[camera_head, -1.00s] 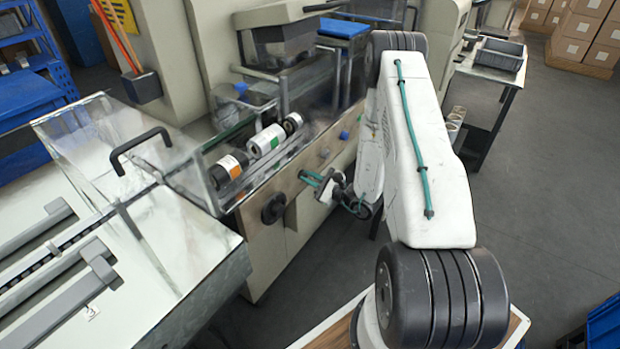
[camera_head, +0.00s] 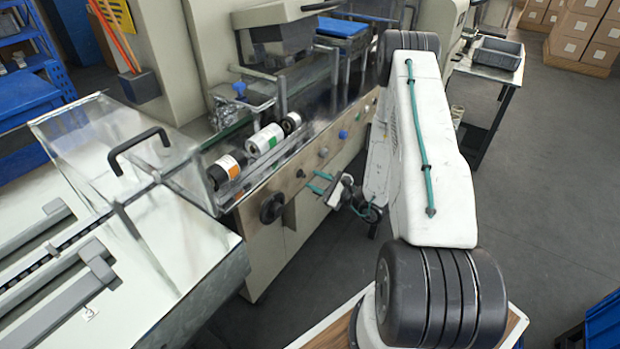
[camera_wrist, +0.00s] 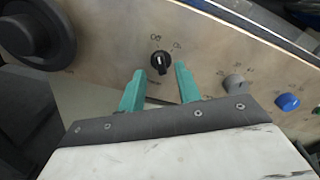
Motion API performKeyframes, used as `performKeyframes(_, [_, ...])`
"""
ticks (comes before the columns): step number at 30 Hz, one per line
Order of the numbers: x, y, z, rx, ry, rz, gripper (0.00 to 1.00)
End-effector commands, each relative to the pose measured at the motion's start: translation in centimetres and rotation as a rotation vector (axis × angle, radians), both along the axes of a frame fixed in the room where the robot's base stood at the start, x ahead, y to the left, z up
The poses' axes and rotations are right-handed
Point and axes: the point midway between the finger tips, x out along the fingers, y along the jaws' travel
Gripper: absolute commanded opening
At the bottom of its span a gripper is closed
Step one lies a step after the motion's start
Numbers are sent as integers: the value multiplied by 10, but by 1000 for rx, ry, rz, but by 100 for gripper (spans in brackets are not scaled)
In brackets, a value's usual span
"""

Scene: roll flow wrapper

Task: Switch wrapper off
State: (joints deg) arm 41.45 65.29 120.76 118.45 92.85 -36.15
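The wrapper's black rotary switch (camera_wrist: 160,66) is on the metal panel, with small lettering around it. Its pale mark runs roughly upright in the wrist view; I cannot tell surely which label it meets. In the head view the switch (camera_head: 295,173) is small, left of my gripper (camera_head: 314,182). My gripper (camera_wrist: 160,72) has two teal fingers standing apart, one on each side of the switch in the wrist view. Nothing is held between them. In the head view, the fingertips look a little off the panel; I see no clear contact.
A large black handwheel (camera_wrist: 38,28) is left of the switch. A grey knob (camera_wrist: 234,83) and a blue button (camera_wrist: 288,102) are to its right. Film rolls (camera_head: 265,140) lie behind the panel's top edge. A clear-covered conveyor (camera_head: 110,180) stands at left.

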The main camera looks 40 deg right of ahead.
Motion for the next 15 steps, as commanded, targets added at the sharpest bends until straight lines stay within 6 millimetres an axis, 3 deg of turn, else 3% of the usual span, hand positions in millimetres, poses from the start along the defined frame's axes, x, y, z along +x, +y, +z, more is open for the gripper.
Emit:
performKeyframes(6, [-32, -13, 0, 0, 0, -5, 34])
performKeyframes(15, [-43, -16, 0, 0, 0, -1, 34])
